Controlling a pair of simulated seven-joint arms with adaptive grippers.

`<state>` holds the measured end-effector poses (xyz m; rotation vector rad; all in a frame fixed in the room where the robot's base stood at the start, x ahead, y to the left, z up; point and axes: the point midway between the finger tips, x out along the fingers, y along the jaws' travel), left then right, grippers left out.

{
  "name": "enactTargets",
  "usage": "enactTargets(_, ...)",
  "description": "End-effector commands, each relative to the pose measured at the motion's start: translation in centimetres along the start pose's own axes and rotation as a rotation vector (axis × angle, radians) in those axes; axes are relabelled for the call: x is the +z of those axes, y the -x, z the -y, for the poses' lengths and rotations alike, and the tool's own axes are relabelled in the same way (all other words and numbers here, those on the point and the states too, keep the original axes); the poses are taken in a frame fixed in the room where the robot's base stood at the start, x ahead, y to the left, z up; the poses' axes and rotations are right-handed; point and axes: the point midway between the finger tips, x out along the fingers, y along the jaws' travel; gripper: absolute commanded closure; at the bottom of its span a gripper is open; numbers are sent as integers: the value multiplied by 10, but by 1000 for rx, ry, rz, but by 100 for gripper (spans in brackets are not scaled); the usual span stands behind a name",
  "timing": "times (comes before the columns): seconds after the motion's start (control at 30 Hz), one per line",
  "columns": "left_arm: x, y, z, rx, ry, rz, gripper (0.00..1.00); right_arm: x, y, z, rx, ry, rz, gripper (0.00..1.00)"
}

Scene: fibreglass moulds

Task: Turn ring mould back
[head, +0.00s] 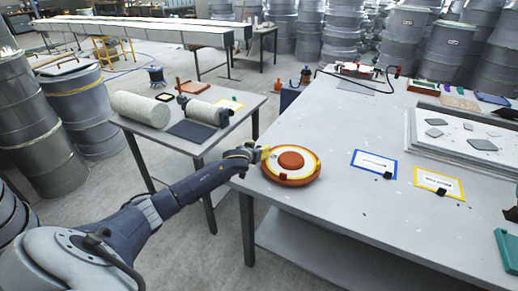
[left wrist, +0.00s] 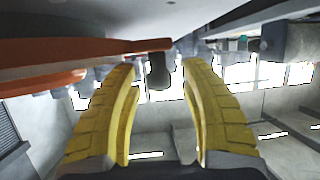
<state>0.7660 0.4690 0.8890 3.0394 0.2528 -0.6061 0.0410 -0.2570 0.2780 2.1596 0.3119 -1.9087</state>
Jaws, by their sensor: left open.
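The ring mould (head: 291,160) is a round orange-red piece with a cream ring on top and a raised orange centre. It lies flat near the left edge of the grey table. My left gripper (head: 263,154) is at its left rim, with yellow fingers. In the left wrist view the fingers (left wrist: 160,68) are open, and the mould's orange edge (left wrist: 60,50) runs in from the left. A small dark tab (left wrist: 158,72) at the end of that edge shows between the fingertips; I cannot tell whether they touch it. My right gripper is not in view.
On the table (head: 340,215), a blue-framed card (head: 375,164) and a yellow-framed card (head: 438,183) lie right of the mould. A white tray (head: 460,140) is farther right. A side table (head: 165,140) with white rolls stands left. The table front is clear.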

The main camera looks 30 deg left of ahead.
Motion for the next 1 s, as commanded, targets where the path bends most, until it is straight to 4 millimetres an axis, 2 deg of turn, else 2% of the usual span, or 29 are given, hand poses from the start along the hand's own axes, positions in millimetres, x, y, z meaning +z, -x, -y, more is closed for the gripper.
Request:
enactTargets(0.3, 0, 0, 0, 0, 0, -1, 57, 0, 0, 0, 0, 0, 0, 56)
enactTargets(0.67, 0, 0, 0, 0, 0, -1, 99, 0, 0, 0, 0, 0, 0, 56)
enactTargets(1.0, 0, 0, 0, 0, 1, 0, 100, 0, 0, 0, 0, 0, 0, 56)
